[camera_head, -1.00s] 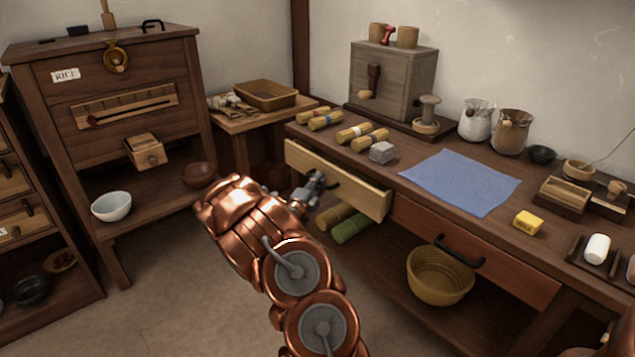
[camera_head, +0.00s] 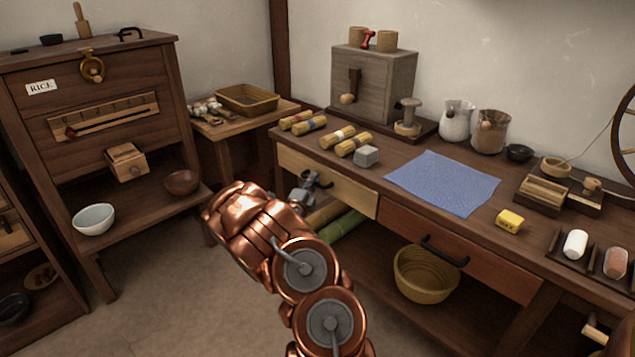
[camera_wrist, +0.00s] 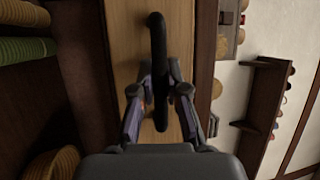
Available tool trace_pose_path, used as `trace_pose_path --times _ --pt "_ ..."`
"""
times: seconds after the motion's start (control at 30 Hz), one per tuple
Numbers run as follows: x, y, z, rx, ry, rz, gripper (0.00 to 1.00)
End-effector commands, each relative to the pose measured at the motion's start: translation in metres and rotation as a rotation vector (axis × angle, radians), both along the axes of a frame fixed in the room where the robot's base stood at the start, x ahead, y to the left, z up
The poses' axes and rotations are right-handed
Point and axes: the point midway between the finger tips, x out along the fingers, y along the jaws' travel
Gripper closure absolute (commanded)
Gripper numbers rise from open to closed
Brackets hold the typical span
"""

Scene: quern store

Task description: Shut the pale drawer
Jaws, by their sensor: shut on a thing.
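The pale drawer (camera_head: 345,191) is the light wood front at the left end of the long workbench. In the head view its front stands about level with the bench front. Its black handle (camera_wrist: 157,65) runs between my fingers in the wrist view, with the pale front (camera_wrist: 124,45) behind it. My gripper (camera_wrist: 160,92) is shut on the handle, one finger on each side. In the head view my gripper (camera_head: 312,186) is at the drawer front, and my copper arm hides part of what lies below.
A red-brown drawer (camera_head: 460,250) with a black handle is to the right. A woven basket (camera_head: 427,272) and green rolls (camera_head: 340,228) sit on the shelf below. The benchtop holds a blue cloth (camera_head: 443,182) and several bundles. The floor (camera_head: 170,290) at left is clear.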

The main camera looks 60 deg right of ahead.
Motion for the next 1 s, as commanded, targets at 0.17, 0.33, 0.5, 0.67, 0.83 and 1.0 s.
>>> trace_pose_path --times 0.17,0.33,0.5,0.67,0.83,1.0 --pt "0.0039 -0.0004 0.0005 0.000 -0.003 0.008 1.00" --pt "0.0033 -0.0008 0.0005 0.000 -0.003 0.007 0.85" --pt "0.0032 -0.0006 0.0001 0.001 -0.003 0.007 0.67" --pt "0.0032 -0.0003 -0.0004 0.001 -0.002 0.006 0.61" --pt "0.0039 0.0002 -0.0006 0.001 -0.001 0.008 0.61" --pt "0.0028 0.0042 -0.0018 0.001 0.000 0.007 0.61"
